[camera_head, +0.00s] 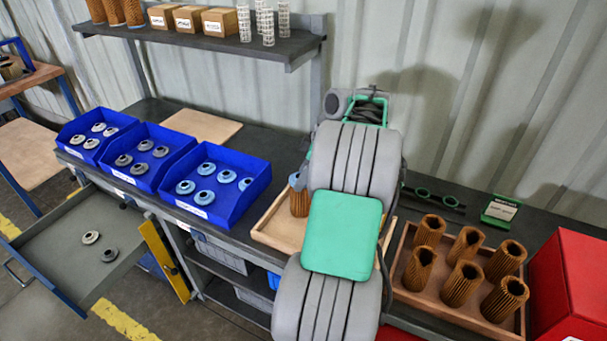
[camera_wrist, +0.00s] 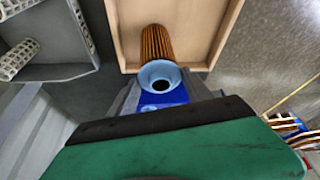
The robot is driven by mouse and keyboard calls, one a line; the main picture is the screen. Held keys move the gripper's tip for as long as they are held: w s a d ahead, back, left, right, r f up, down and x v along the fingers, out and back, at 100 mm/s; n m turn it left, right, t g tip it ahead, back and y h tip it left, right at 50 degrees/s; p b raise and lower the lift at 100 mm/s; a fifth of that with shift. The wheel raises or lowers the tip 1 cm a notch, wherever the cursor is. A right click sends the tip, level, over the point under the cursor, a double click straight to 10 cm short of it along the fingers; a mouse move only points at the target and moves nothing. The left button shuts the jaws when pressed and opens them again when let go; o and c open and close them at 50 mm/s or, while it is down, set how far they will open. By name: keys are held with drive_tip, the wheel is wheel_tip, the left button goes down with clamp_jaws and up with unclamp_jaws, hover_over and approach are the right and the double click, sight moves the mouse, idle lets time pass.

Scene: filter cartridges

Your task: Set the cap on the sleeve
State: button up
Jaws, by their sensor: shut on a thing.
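A brown pleated sleeve (camera_head: 299,204) stands in a light wooden tray (camera_head: 268,236), partly hidden behind my arm. A pale blue cap (camera_head: 295,181) shows at its top end. In the wrist view the cap (camera_wrist: 160,76) is a round ring with a dark hole, in line with the end of the sleeve (camera_wrist: 157,43). My gripper (camera_wrist: 163,97) is shut on the cap. I cannot tell whether the cap is seated or just held against the sleeve. In the head view my arm hides the gripper.
Three blue bins (camera_head: 222,212) of caps stand on the bench to the left. A wooden tray (camera_head: 404,293) with several brown sleeves and a red box (camera_head: 575,285) are to the right. A shelf (camera_head: 200,42) hangs above. An open drawer (camera_head: 75,250) holds two loose caps.

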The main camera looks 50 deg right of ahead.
drive_tip(key=shift+f+b, duration=0.35)
drive_tip(key=shift+f, duration=0.15)
drive_tip(key=o, duration=1.4)
drive_tip(key=p+v, duration=0.2)
drive_tip(key=v, duration=0.5)
drive_tip(key=shift+r, duration=0.4)
drive_tip(key=shift+s+d, duration=0.1)
